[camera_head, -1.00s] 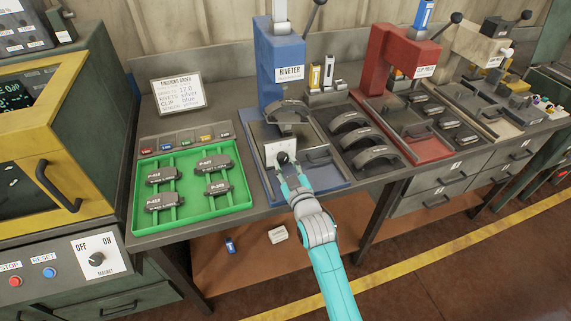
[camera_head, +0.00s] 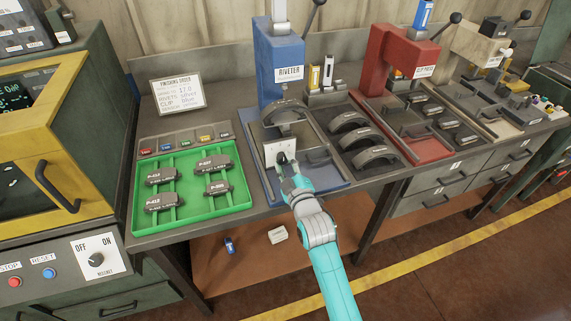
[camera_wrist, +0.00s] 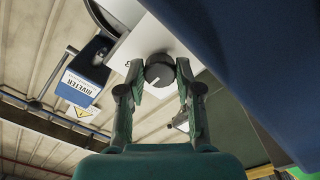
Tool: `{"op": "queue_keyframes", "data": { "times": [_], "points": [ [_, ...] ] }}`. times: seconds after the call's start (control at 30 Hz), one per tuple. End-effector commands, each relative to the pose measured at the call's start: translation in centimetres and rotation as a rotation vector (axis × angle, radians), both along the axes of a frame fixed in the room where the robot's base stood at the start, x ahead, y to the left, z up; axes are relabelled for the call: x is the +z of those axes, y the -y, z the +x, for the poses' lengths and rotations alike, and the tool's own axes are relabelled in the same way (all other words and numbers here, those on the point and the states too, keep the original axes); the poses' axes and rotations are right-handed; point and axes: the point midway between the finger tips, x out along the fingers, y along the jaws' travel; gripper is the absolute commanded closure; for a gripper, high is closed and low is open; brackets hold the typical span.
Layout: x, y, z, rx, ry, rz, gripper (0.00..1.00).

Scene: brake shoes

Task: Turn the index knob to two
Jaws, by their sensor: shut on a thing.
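The index knob (camera_wrist: 159,72) is a dark round knob with a white pointer line, mounted on a white plate (camera_wrist: 127,45). It shows between the fingers in the wrist view. My gripper (camera_wrist: 159,82) has a finger on each side of the knob and is shut on it. In the head view my gripper (camera_head: 287,167) reaches up to the white plate (camera_head: 275,153) at the front of the blue riveter (camera_head: 283,65) and partly hides the knob. The plate's numbers are mostly hidden or too small to read.
A brake shoe (camera_head: 287,112) sits on the riveter above the plate. A green tray (camera_head: 240,203) with several labelled pads is left of it. Several shoes (camera_head: 349,122) lie to the right, beside the red clip press (camera_head: 388,50). Free floor lies in front.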

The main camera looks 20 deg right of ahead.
Motion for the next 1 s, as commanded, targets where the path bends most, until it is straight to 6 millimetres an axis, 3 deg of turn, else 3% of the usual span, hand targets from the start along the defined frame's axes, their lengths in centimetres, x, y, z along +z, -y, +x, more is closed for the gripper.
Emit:
{"op": "queue_keyframes", "data": {
  "times": [0.23, 0.27, 0.33, 0.37, 0.77, 1.0],
  "points": [
    [0.0, 0.0, 0.0, 0.001, -0.001, 0.001, 1.00],
    [0.0, 0.0, 0.0, 0.001, -0.001, 0.001, 0.61],
    [0.0, 0.0, 0.0, 0.001, -0.001, 0.001, 0.43],
    [0.0, 0.0, 0.0, 0.000, 0.000, 0.001, 0.40],
    [-0.1, 0.0, -0.6, 0.001, -0.001, 0.001, 0.40],
    [-0.1, 0.0, -4.1, 0.001, -0.002, 0.002, 0.40]
  ]
}}
